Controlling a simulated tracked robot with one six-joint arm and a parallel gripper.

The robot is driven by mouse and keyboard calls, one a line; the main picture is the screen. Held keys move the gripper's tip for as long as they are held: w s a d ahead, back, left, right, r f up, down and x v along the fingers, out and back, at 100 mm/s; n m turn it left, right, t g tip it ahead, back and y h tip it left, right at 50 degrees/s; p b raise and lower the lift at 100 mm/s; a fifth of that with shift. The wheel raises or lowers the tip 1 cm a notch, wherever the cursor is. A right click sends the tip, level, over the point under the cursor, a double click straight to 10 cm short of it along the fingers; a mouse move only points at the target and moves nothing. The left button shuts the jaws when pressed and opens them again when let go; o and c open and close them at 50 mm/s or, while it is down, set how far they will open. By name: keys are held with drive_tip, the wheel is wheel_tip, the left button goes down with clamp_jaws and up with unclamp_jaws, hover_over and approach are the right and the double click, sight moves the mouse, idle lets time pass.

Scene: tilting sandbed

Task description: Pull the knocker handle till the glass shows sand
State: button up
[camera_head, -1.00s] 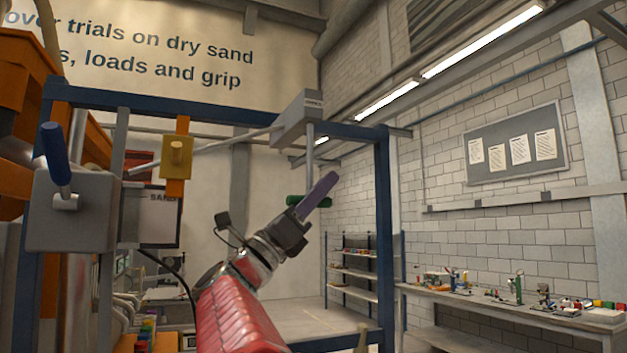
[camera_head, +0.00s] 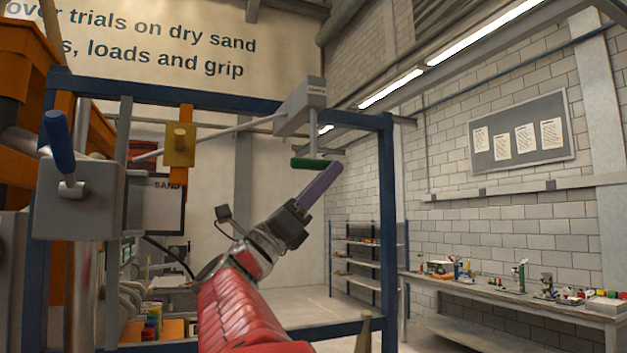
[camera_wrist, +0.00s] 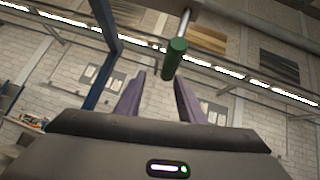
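The green handle (camera_head: 310,163) hangs on a thin grey rod below a grey box (camera_head: 301,105) on the blue frame. I take it for the knocker handle. My gripper (camera_head: 333,170) has purple fingers and points up and right, with its tips close to the handle in the head view. In the wrist view, my gripper (camera_wrist: 160,80) is open and empty. The green handle (camera_wrist: 174,58) shows above the gap, nearer the right finger, apparently beyond the tips. I cannot clearly identify the glass or see sand in it.
A grey box with a blue lever (camera_head: 60,145) stands at left. A yellow block (camera_head: 180,145) hangs on an orange bracket beside a panel reading SAND (camera_head: 164,203). Blue frame posts (camera_head: 387,230) bound the space. A workbench (camera_head: 520,298) stands at right.

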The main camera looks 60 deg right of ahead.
drive_tip(key=v, duration=1.3)
drive_tip(key=shift+f, duration=0.1)
